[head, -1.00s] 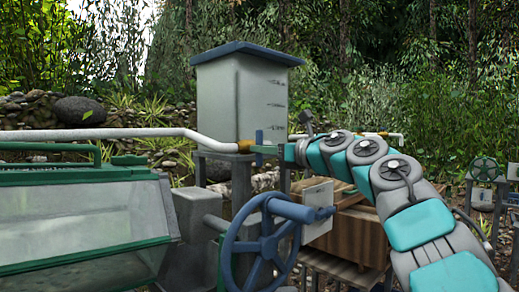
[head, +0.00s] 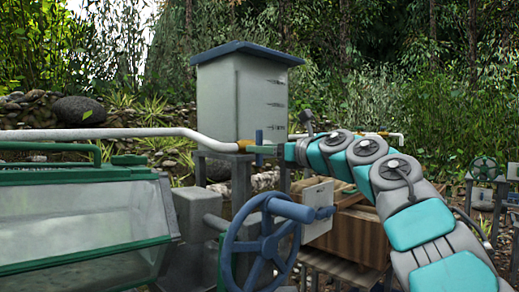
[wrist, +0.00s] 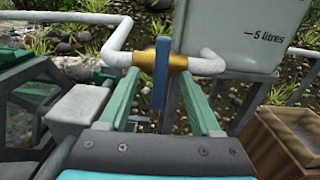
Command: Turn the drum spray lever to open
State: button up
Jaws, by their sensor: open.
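The drum spray lever (head: 259,137) is a slim blue bar on a brass valve (wrist: 178,62) in the white pipe. It stands upright in the head view and lies across the pipe in the wrist view (wrist: 161,72). My gripper (wrist: 157,80) is open, with one green finger on each side of the lever. A gap shows between the lever and each finger, and I see no contact. In the head view my gripper (head: 266,150) is at the valve, reaching in from the right, and its fingers partly hide the brass.
A blue handwheel (head: 265,240) stands in front, below my gripper. The green-framed drum housing (head: 85,225) is at left. A grey tank (head: 240,98) marked in litres stands behind the valve. A wooden box (head: 350,235) sits below my arm.

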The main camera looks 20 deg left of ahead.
jog(key=b+v, duration=0.6)
jog(key=v, duration=0.3)
dwell(0.4)
